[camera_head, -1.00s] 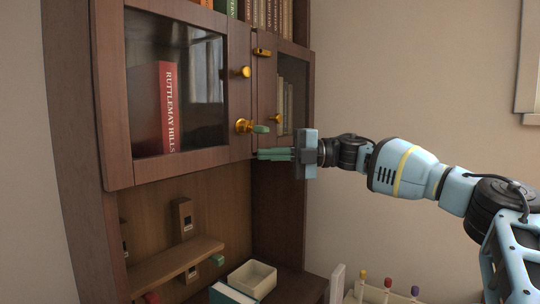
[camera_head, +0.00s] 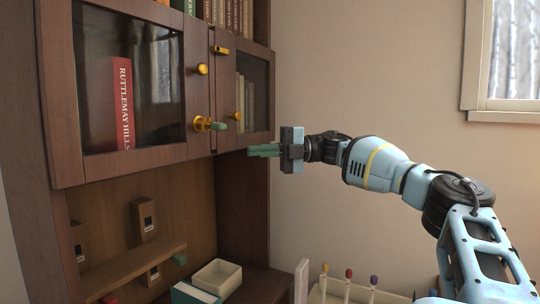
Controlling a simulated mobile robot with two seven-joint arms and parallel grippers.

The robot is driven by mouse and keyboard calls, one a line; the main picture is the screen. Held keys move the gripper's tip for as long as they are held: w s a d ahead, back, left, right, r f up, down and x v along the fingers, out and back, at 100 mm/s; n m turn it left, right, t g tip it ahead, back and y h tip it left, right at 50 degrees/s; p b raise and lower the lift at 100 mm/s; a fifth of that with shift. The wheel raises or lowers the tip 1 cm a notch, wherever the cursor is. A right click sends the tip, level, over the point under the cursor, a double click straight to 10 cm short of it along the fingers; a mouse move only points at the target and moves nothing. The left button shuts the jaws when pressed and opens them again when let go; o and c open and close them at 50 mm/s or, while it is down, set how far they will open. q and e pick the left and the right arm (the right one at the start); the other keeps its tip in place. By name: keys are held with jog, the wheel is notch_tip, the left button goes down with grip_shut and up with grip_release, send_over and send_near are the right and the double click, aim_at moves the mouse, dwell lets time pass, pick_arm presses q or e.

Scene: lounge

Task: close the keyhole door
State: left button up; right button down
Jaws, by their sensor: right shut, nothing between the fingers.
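The keyhole door (camera_head: 60,120) is the left, brown-framed glass door of the wall cabinet. It bears a gold knob (camera_head: 201,69) and, below it, a gold keyhole fitting with a green key (camera_head: 218,127) sticking out. The door looks nearly flush with the right-hand door; I cannot tell whether a small gap remains at its edge. My right gripper (camera_head: 252,151) has green fingers, shut and empty. It points left, below and right of the key, apart from it in the picture. My left gripper is out of view.
The narrower right-hand glass door (camera_head: 257,95) has a gold latch and knob. A red book (camera_head: 108,105) shows behind the keyhole door's glass. Below are an open shelf (camera_head: 130,268), a cream box (camera_head: 220,279) and a rack of tubes.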

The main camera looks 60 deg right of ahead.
jog(key=d, duration=0.2)
jog(key=s+d+b, duration=0.1)
jog(key=d, duration=0.1)
jog(key=shift+s+d+r, duration=0.1)
jog(key=shift+s+r, duration=0.1)
dwell(0.4)
